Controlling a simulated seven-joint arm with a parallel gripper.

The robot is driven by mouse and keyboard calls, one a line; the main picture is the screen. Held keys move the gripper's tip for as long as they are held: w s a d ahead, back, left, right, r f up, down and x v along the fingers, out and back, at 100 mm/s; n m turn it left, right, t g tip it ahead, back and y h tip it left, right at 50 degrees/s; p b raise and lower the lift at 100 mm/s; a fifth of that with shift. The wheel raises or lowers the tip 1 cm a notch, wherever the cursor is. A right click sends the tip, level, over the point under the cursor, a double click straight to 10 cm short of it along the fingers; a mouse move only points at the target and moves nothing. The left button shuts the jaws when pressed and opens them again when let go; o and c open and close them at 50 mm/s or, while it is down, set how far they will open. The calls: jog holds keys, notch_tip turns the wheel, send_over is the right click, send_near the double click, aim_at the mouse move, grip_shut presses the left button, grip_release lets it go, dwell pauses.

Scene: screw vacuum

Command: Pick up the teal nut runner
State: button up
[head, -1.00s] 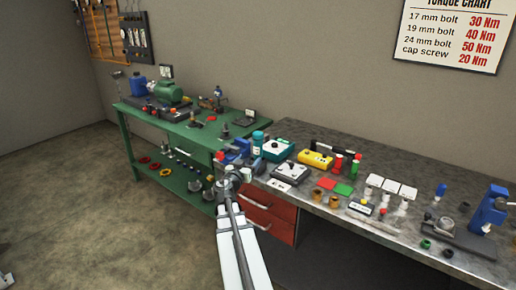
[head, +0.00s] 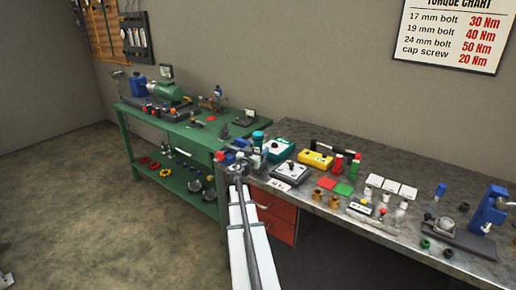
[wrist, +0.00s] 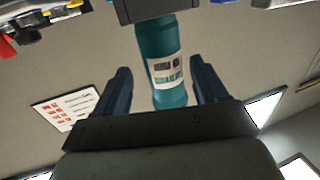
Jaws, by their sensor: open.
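The teal nut runner (head: 258,137) stands at the left end of the grey metal bench, partly hidden by things in front of it. In the wrist view its teal body (wrist: 155,45), with a white printed label, lies between the fingers of my gripper (wrist: 157,78). The fingers are open, with a gap visible on both sides of the body. A dark block (wrist: 155,9) covers its far end in that view. In the head view my gripper (head: 243,157) is at the bench's left end, small and cluttered against the things there.
A teal-and-white box (head: 279,149), a grey box (head: 290,172) and a yellow box (head: 316,159) stand to the right on the metal bench (head: 400,165). A green bench (head: 185,128) with tools adjoins on the left. Red drawers (head: 272,212) sit below.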

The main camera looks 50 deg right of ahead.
jog(key=x, duration=0.3)
jog(key=shift+w+d+r, duration=0.2)
jog(key=shift+w+r, duration=0.1)
jog(key=shift+w, duration=0.05)
jog(key=shift+w+d, duration=0.1)
jog(key=shift+d, duration=0.35)
